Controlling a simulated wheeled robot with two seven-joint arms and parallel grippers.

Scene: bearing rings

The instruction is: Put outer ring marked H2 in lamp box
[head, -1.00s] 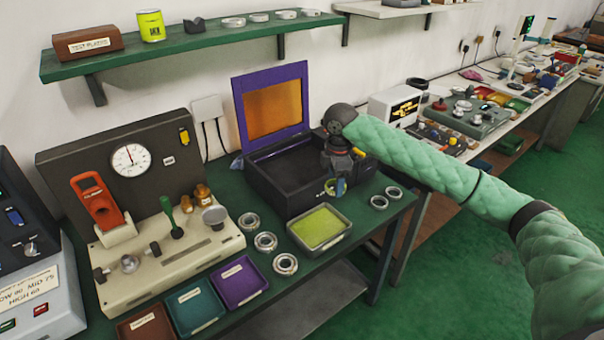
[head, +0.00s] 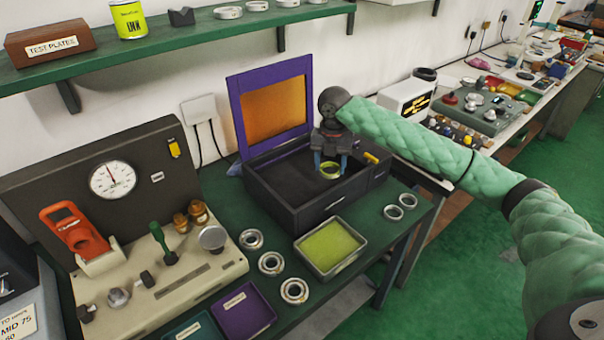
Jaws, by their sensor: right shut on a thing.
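The lamp box is a dark open case (head: 279,201) with a purple-framed lid standing up, its orange panel (head: 275,110) facing out. My right gripper (head: 331,172) points down over the right part of the box opening. It is shut on a ring (head: 330,170) that shows yellow-green inside. I cannot read any mark on this ring, nor tell whether it touches the box floor. My left gripper is out of view.
Several bearing rings (head: 270,263) stand in a row left of a tray with a yellow-green pad (head: 329,246). A dial gauge stand (head: 113,180) is at left. A shelf (head: 190,45) hangs above.

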